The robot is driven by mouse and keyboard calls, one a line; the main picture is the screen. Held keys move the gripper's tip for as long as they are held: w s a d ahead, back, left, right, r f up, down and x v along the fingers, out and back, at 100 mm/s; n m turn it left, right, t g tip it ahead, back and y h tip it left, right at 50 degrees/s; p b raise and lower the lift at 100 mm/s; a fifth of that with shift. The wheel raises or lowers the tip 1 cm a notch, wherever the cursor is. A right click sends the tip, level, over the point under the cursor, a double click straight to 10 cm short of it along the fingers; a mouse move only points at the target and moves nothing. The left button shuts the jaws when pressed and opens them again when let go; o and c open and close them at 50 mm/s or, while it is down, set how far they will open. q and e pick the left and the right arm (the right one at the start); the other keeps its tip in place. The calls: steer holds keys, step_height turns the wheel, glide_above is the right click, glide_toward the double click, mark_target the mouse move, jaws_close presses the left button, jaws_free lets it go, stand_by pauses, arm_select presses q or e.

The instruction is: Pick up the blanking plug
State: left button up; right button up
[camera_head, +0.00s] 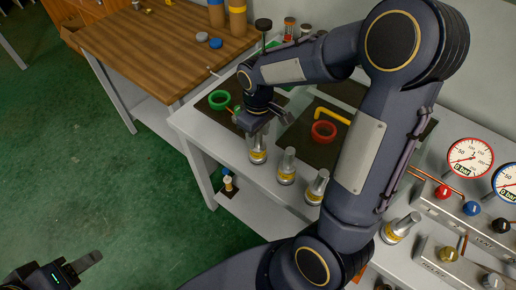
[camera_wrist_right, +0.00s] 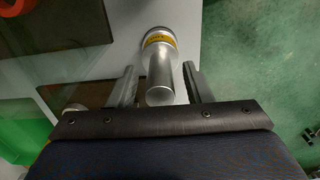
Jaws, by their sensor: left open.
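Several silver cylinders with yellow bands stand along the front of the grey bench; I cannot tell for sure which is the blanking plug. My right gripper (camera_head: 264,118) is above the far-left cylinder (camera_head: 258,152). In the right wrist view that cylinder (camera_wrist_right: 161,75) shows between the two open fingers of the right gripper (camera_wrist_right: 160,85), with a gap on each side. Others stand nearby: a second (camera_head: 286,166) and a third (camera_head: 317,186). My left gripper (camera_head: 75,270) is open and empty, over the green floor at the lower left.
A green ring (camera_head: 219,100), a red ring (camera_head: 324,131) and a yellow bent pipe (camera_head: 333,115) lie on dark mats on the bench. Gauges (camera_head: 470,157) and valve blocks stand at the right. A wooden table (camera_head: 150,50) is at the back left. My right arm hides the bench's middle.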

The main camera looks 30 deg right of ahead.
jaws_close()
stand_by(0.3)
